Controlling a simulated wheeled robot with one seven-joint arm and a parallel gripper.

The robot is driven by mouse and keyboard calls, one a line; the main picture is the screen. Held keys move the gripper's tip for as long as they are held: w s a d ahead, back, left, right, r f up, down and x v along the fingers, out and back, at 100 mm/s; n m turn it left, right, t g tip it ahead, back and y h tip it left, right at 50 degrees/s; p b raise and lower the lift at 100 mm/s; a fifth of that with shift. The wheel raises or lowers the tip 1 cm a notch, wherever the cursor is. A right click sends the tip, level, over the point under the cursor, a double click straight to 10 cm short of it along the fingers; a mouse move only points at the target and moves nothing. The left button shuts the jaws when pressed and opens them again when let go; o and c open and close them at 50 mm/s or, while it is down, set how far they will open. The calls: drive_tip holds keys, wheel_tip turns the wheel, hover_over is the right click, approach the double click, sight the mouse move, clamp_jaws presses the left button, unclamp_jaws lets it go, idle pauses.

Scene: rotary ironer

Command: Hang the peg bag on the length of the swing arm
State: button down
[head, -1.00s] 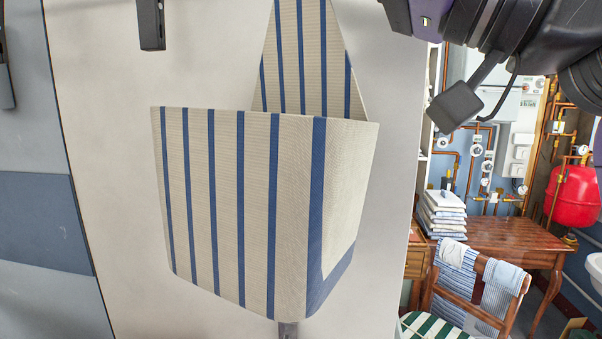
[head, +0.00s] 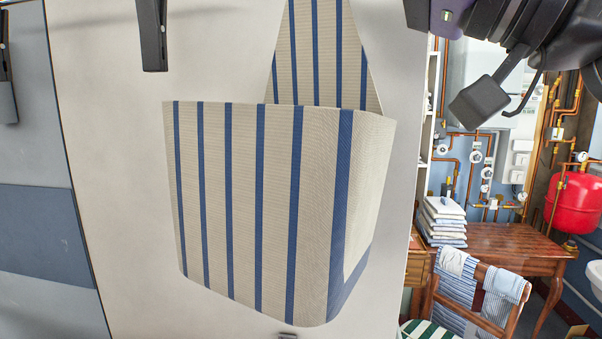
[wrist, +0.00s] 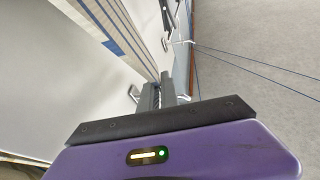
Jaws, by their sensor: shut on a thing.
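The peg bag (head: 270,210) is cream with blue stripes. It hangs large in the middle of the head view, with its open mouth facing up and its tapering back panel (head: 318,55) running out of the top. In the wrist view its striped cloth (wrist: 105,25) runs down to my fingers. My gripper (wrist: 163,88) is shut on the bag's upper end; the exact grip is small and partly hidden. In the head view only my dark and purple wrist shows at top right, with the fingertips out of frame. I cannot make out the swing arm for certain.
A pale panel (head: 110,150) stands close behind the bag. Dark fittings hang at upper left, one (head: 152,35) near the bag. At right are a wooden table (head: 500,240), folded linen (head: 443,222), a chair with cloths (head: 458,275) and a red tank (head: 575,203).

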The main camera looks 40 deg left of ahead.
drive_tip(key=shift+d+r, duration=0.15)
drive_tip(key=shift+d, duration=0.05)
drive_tip(key=w+d, duration=0.1)
drive_tip(key=d, duration=0.5)
drive_tip(key=shift+w+d, duration=0.35)
idle(0.9)
idle(0.6)
